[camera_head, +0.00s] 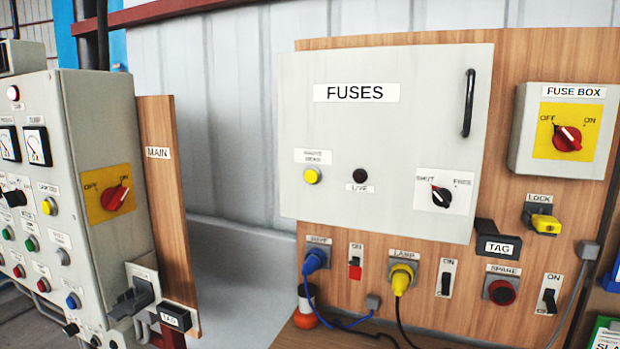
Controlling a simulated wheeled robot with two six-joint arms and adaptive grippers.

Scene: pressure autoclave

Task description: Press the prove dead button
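The yellow prove dead button (312,176) sits on the front of the large grey FUSES box (408,110), at its lower left. Its small label is above it and hard to read. A dark round LIVE lamp (360,175) is to its right and looks unlit. The box's door is closed. Nothing covers the button. Neither of my grippers is in view.
A grey control cabinet (115,210) with several buttons and a MAIN switch stands at left. Below the FUSES box are a blue plug (315,261), a yellow plug (401,279) and cables. The FUSE BOX (569,130) is at right. Space before the button is clear.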

